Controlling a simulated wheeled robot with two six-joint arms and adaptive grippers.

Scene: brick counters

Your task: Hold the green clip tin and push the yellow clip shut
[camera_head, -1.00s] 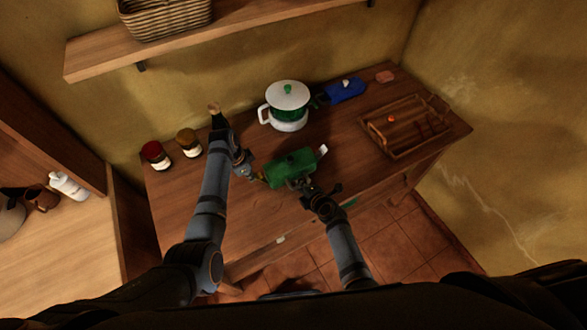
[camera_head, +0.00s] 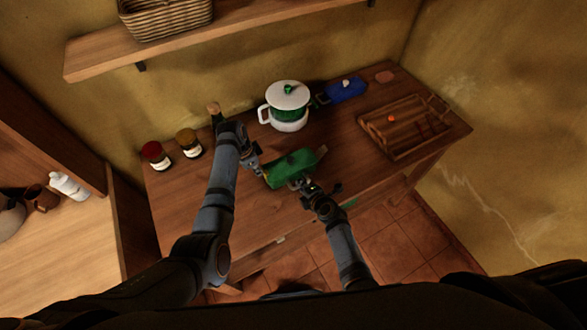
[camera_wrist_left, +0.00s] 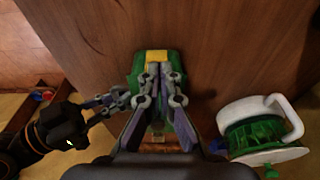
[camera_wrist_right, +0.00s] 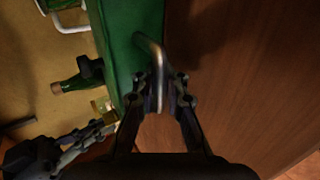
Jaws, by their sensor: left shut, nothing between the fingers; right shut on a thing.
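The green clip tin (camera_head: 293,163) lies near the middle of the table's front part, its long side slanting up to the right. My right gripper (camera_head: 298,184) is shut on the tin's bent metal handle (camera_wrist_right: 153,50) at its near side. My left gripper (camera_head: 259,172) is shut and empty at the tin's left end. In the left wrist view the yellow clip (camera_wrist_left: 157,56) shows just beyond the closed left fingertips (camera_wrist_left: 158,68). I cannot tell whether they touch it. The fingers hide part of the clip and tin.
A white lidded pot (camera_head: 288,105) stands behind the tin. Two jars (camera_head: 156,155) and a bottle (camera_head: 215,112) stand left, near the left arm. A blue container (camera_head: 346,90) and a wooden tray (camera_head: 410,140) are to the right. The table's front edge is close.

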